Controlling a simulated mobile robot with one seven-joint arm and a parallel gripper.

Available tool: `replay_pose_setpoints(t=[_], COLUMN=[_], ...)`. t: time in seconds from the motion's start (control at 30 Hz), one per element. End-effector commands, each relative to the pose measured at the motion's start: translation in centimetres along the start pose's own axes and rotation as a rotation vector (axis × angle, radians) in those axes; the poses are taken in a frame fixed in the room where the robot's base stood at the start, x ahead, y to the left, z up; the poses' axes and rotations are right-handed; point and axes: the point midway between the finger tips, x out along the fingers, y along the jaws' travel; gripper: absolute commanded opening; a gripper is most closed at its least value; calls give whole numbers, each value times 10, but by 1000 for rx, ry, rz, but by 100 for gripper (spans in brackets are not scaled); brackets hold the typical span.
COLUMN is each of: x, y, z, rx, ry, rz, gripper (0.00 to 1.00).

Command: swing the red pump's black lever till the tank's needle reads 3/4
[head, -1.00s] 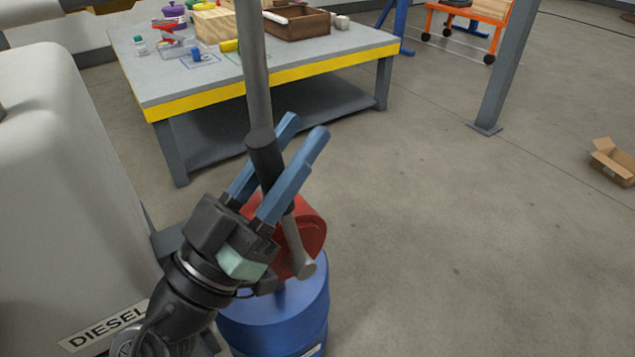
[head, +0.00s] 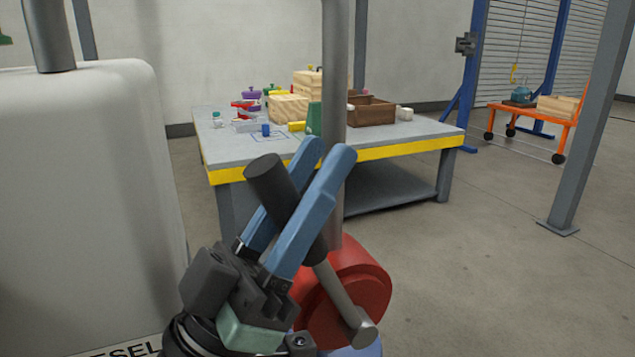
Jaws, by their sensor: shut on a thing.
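The red pump (head: 362,283) stands at the lower middle of the head view, in front of a grey upright pipe. Its lever has a grey metal rod (head: 341,300) and a black grip (head: 268,178), tilted with the grip up to the left. My gripper (head: 328,152) has its blue fingers on either side of the black grip and is shut on it. The white diesel tank (head: 80,190) fills the left side. Its label is cut off at the bottom edge, and no gauge or needle shows in this view.
A grey workbench with a yellow edge (head: 400,149) stands behind, carrying wooden boxes and small items. An orange cart (head: 560,118) and a grey post (head: 590,130) stand to the right. The floor at right is clear.

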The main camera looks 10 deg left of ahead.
Motion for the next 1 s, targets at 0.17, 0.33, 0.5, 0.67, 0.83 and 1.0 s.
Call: replay_pose_setpoints(t=[0.17,0.33,0.5,0.67,0.83,1.0], x=[0,0,0,0,-8,-39], y=[1,1,0,0,0,-1], z=[1,1,0,0,1,2], rx=[-2,-2,-1,-1,0,-2], ry=[-1,-1,-1,-1,-2,-3], rz=[2,2,2,1,-2,-5], gripper=[0,46,63,63,63,63])
